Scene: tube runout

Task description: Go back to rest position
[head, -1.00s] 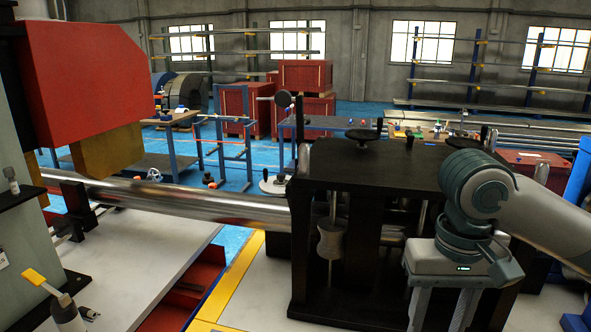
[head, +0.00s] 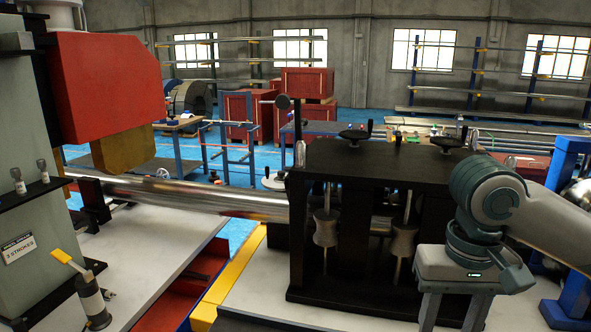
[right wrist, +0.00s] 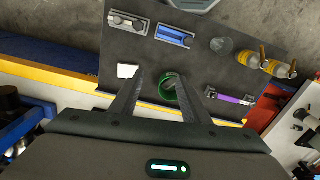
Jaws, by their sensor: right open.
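In the head view my right arm comes in from the right. Its gripper (head: 452,318) points down in front of the black roller stand, with the fingertips at or past the bottom edge. In the right wrist view the right gripper (right wrist: 160,76) is open, its two dark fingers apart. A green ring-shaped thing (right wrist: 164,95) shows between the fingers, over a dark grey surface (right wrist: 140,62); whether it touches them I cannot tell. No object is seen gripped. My left gripper is in neither view.
A steel tube (head: 190,195) runs from under the red machine head (head: 110,85) to the black roller stand (head: 380,165). A yellow-handled lever (head: 72,262) stands at left.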

